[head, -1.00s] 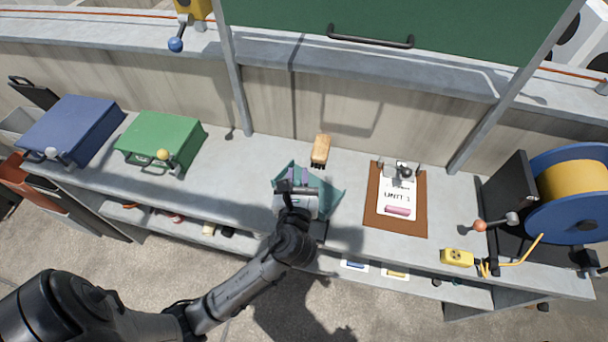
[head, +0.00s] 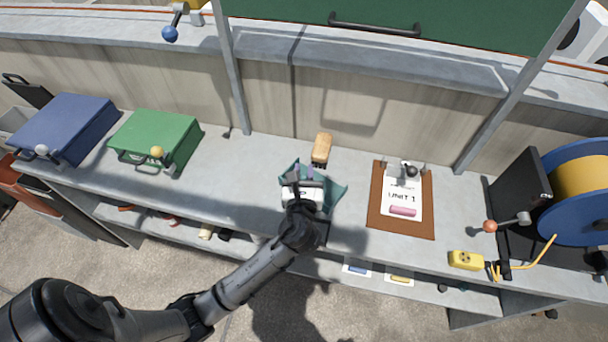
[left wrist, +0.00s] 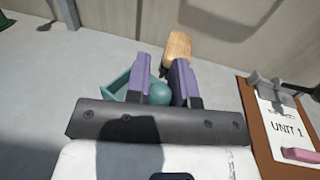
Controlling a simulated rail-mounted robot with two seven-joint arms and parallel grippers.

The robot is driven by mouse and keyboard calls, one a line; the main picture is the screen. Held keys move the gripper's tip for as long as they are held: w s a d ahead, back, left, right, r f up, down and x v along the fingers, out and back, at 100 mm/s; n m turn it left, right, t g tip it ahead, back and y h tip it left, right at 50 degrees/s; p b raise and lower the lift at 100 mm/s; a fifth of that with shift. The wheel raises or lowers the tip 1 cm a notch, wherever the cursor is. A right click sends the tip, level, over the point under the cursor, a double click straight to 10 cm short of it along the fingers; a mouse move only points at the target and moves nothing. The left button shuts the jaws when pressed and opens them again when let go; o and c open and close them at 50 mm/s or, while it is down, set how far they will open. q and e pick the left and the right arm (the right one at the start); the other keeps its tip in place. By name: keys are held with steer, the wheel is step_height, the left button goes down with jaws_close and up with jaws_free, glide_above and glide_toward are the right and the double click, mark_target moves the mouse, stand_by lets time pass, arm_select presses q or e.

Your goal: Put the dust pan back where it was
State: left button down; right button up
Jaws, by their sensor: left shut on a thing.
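The teal dust pan (head: 333,191) is at the workbench's middle, partly hidden under my left gripper in the head view. My left gripper (head: 307,172) is above it, its arm reaching in from the lower left. In the left wrist view the two purple fingers of the left gripper (left wrist: 163,82) are shut on a rounded teal part of the dust pan (left wrist: 158,93). A teal side of the pan shows to the left of the fingers. I cannot tell whether the pan touches the bench. My right gripper is not in view.
A brown clipboard (head: 378,218) lies to the right. Green (head: 160,138) and blue (head: 70,125) cases stand left, with bare bench between. A cable reel (head: 570,190) and yellow box (head: 466,260) are right.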

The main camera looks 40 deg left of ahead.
arm_select(q)
steer(key=shift+w+a+f, duration=0.1)
steer(key=shift+w, duration=0.1)
steer(key=shift+f, duration=0.15)
steer(key=c, duration=1)
jaws_free()
